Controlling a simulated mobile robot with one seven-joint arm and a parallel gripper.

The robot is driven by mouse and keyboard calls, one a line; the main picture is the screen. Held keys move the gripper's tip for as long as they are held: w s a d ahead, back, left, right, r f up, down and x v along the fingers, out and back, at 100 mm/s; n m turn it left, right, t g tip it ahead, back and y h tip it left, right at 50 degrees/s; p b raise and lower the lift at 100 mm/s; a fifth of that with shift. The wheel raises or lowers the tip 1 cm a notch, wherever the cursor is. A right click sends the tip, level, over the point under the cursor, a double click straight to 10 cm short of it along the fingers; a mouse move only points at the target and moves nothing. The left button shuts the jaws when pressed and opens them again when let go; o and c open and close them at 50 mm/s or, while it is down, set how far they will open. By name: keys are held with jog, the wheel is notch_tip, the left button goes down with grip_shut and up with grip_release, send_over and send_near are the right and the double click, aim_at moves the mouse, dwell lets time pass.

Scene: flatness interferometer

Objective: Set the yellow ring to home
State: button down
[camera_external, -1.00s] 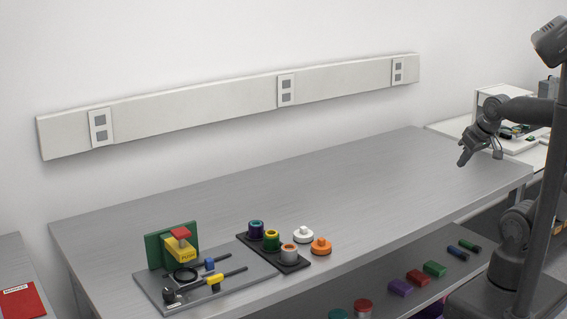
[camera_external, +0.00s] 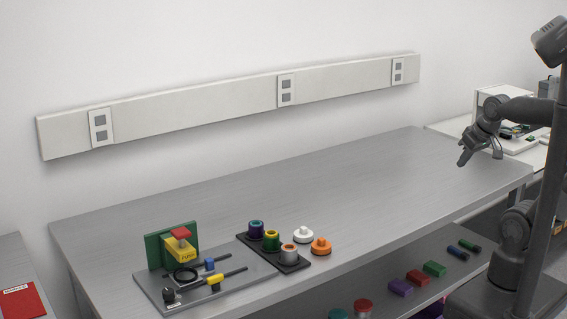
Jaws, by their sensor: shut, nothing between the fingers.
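A yellow ring-like slider (camera_external: 216,279) sits on a thin dark rod on the grey fixture plate (camera_external: 250,272) at the front left of the bench. It is towards the middle of its rod, which has a dark knob (camera_external: 169,295) at its left end. A blue slider (camera_external: 210,264) sits on a second dark rod just behind it. Any home mark is too small to make out. My gripper (camera_external: 465,158) is shut and empty, held high at the right, far from the fixture.
A green panel (camera_external: 156,250) with a red-topped yellow push block (camera_external: 179,246) stands behind the rods, near a black ring (camera_external: 186,273). A dark tray (camera_external: 290,264) holds several cups. White (camera_external: 303,236) and orange (camera_external: 321,246) knobbed pieces stand beside it. The bench's middle is clear.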

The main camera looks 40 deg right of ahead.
jog(key=w+a+r+g, duration=0.1)
jog(key=w+a+r, duration=0.5)
jog(key=w+a, duration=0.3)
jog(key=g, duration=0.1)
send_over(274, 232)
jog(key=s, duration=0.4)
notch_tip(274, 232, down, 5)
jog(key=shift+w+f, duration=0.1)
jog(key=shift+f, duration=0.05)
jog(key=x, duration=0.8)
jog(key=s+x, duration=0.1)
jog(key=x, duration=0.3)
jog(key=shift+w+f, duration=0.1)
jog(key=shift+f, duration=1)
